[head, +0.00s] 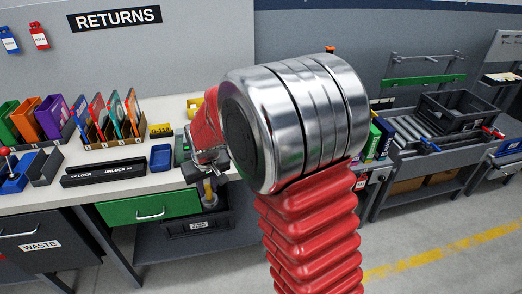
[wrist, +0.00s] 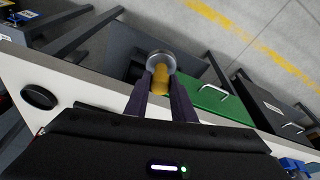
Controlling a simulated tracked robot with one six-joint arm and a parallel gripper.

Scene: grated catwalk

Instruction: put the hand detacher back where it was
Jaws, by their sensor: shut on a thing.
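The hand detacher is probably the piece with a yellow body (wrist: 160,82) and a round grey end (wrist: 161,59) in the wrist view. My gripper (wrist: 160,78) is shut on it, with one dark finger on each side. In the head view the held piece (head: 208,188) shows small, in front of the workbench's front edge and near the green drawer. My own arm covers much of the middle of the head view, including part of the bench. I cannot tell which spot on the bench the piece came from.
The white workbench (head: 120,193) holds colored folders (head: 108,113), a black LOCK/UNLOCK strip (head: 104,172) and a blue tray (head: 161,157). A green drawer (head: 150,207) is below. A black puck (wrist: 39,97) lies on the benchtop. A black crate (head: 455,113) stands at right.

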